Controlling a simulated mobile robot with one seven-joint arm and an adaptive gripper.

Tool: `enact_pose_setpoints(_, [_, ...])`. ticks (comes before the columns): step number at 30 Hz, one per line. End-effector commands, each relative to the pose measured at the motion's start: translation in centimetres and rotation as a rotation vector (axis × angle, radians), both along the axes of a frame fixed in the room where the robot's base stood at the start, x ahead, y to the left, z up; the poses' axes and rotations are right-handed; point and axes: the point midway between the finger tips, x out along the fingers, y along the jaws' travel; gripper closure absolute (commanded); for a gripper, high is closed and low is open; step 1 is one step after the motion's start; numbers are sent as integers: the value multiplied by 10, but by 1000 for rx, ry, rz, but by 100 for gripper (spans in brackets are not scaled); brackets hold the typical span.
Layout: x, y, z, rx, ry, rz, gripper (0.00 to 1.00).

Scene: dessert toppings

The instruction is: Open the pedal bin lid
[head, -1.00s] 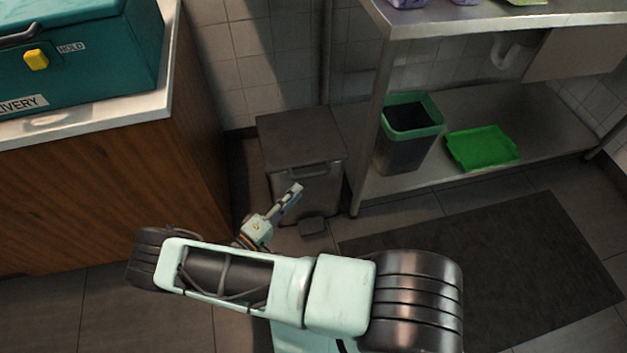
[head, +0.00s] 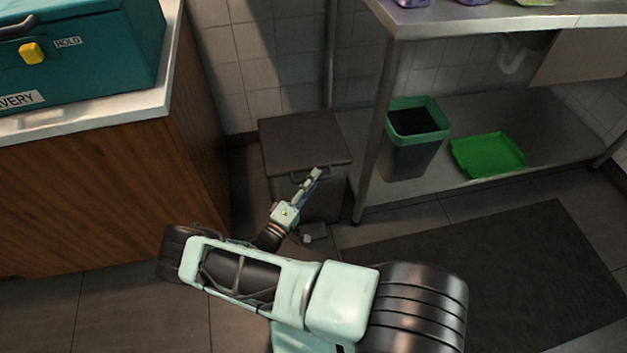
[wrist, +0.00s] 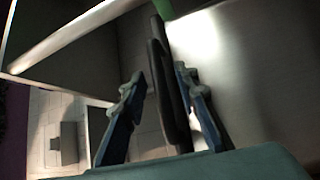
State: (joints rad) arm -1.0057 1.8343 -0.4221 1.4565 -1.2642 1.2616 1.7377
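The grey pedal bin (head: 303,143) stands between the wooden counter and the steel shelf unit, its lid lying flat and shut. Its pedal (head: 314,234) is low at the front. My gripper (head: 314,174) is at the front edge of the lid, by the dark bar handle (head: 325,172), which it partly hides. In the wrist view the handle (wrist: 172,100) runs between the two fingers of my gripper (wrist: 160,76). The fingers are spread on either side of it, with a gap on the left. Contact on the right side cannot be told.
The wooden counter (head: 95,190) with a teal delivery box (head: 95,70) is at the left. A steel shelf (head: 440,185) at the right holds a green-rimmed bin (head: 412,150) and a green tray (head: 488,155). A dark mat (head: 500,260) lies on the floor.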

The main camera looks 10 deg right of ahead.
Motion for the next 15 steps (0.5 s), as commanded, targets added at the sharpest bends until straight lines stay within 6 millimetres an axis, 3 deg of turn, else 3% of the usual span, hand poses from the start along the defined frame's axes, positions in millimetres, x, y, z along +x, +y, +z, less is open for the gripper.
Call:
enact_pose_setpoints(11, [4,-5,1,-1,1,-1,73])
enact_pose_setpoints(15, [4,-4,1,-1,1,-1,88])
